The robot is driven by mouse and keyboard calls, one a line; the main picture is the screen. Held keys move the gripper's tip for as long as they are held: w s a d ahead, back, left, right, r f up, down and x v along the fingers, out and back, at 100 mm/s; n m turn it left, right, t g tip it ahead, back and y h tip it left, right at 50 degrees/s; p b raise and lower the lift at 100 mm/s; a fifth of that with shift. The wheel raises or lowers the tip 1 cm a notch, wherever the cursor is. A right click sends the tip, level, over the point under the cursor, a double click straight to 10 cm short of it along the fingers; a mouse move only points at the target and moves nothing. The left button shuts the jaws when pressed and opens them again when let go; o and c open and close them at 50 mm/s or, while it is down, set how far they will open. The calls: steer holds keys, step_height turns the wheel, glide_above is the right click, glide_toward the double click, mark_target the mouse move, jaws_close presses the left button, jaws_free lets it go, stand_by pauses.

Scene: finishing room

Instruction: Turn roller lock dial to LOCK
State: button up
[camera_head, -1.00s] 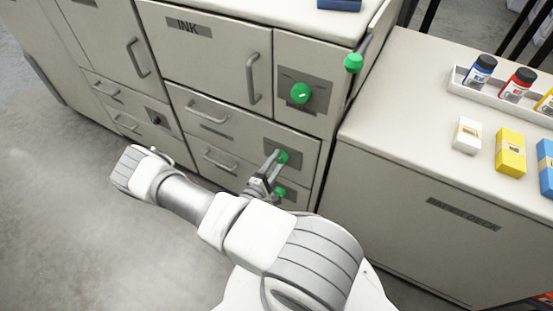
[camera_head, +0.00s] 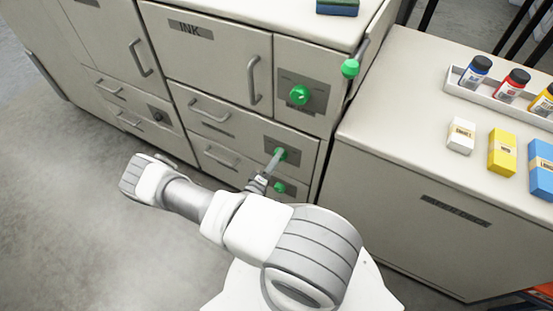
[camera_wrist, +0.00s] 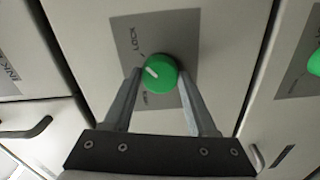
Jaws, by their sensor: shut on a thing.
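The roller lock dial (camera_wrist: 160,73) is a round green knob on a grey plate (camera_wrist: 183,25) in the wrist view. LOCK is printed at its upper left; a smaller label at its lower left is hard to read. The knob's short white mark points left and slightly up, between the two labels. My gripper (camera_wrist: 158,78) is shut on the dial, a finger on each side. In the head view the gripper (camera_head: 277,160) reaches the same dial (camera_head: 281,153) on the middle panel of the right cabinet column; its mark is not readable there.
Another green knob (camera_head: 299,95) sits above and a smaller one (camera_head: 278,187) below. Drawer handles (camera_head: 210,110) lie left. A counter (camera_head: 400,120) with bottles and boxes stands right.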

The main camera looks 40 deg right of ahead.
steer(key=o, duration=1.4)
steer(key=shift+c, duration=0.2)
steer(key=p+v, duration=0.1)
steer(key=v, duration=1.6)
steer(key=shift+a, duration=0.25)
steer(key=w+a+r+m+g+y+p, duration=0.1)
steer(key=a+r+m+g+y+p, duration=0.25)
steer(key=r, duration=1.15)
steer(key=w+a+r+m+g+y+p, duration=0.15)
steer(key=r+g+y, duration=0.4)
steer(key=r, duration=0.95)
steer(key=s+r+n+t+y+p, duration=0.1)
steer(key=s+r+t+y, duration=0.1)
steer(key=r, duration=0.7)
steer(key=s+a+r+t+y+p, duration=0.1)
steer(key=s+r+t+y, duration=0.2)
steer(key=r, duration=0.5)
steer(key=s+a+r+n+t+y+p, duration=0.1)
steer(key=s+r, duration=0.3)
steer(key=r, duration=0.5)
steer(key=shift+s+r+n+t+y+p, duration=0.2)
steer(key=shift+r+n+t+y+p, duration=0.15)
steer(key=shift+t+y, duration=0.45)
